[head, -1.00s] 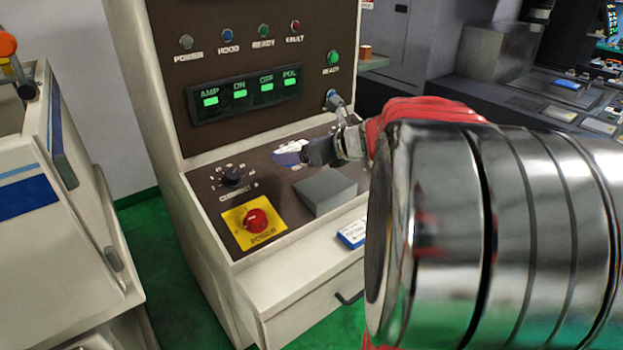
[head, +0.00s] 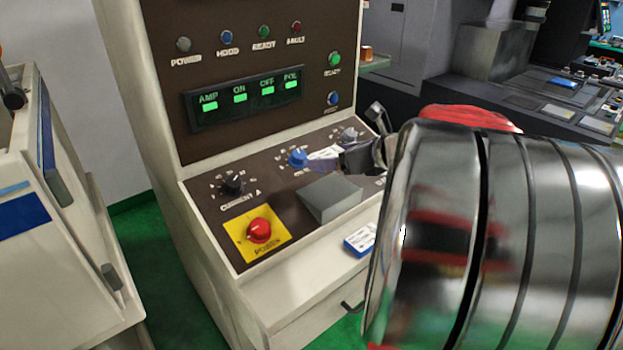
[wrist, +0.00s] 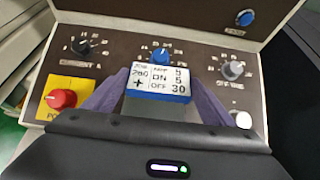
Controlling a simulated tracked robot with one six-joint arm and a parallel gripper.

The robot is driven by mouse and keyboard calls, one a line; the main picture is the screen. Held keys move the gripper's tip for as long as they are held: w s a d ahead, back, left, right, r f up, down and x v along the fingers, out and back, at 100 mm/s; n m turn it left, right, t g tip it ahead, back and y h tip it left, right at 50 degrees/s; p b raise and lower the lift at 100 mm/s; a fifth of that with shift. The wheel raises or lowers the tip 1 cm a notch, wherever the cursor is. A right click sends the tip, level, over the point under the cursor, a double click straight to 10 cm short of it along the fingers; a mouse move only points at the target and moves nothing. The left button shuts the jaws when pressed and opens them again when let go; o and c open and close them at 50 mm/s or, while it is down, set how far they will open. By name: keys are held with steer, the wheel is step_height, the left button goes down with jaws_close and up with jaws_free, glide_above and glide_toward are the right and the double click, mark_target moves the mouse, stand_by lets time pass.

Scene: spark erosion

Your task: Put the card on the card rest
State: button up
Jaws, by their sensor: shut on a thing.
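The card (wrist: 160,78) is white with a blue lower edge and printed job numbers. In the wrist view it sits between the two purple fingers of my gripper (wrist: 158,92), which is shut on it. In the head view the card (head: 325,153) shows small and pale at the tip of my gripper (head: 345,160), over the sloping panel just right of the blue knob. The card rest appears to be the grey wedge block (head: 332,197) on the panel, empty, below and left of my gripper.
A red button on a yellow plate (head: 259,231) and the current knob (head: 232,184) lie left of the block. The blue knob (head: 297,157) and a grey knob (head: 348,134) are near the card. A blue-and-white item (head: 360,240) lies on the ledge below.

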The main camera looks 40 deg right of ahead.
glide_above(333, 194)
steer(key=shift+f, duration=2.2)
steer(key=shift+f, duration=0.1)
steer(key=shift+f, duration=1.75)
steer(key=o, duration=1.1)
steer(key=shift+f, duration=0.1)
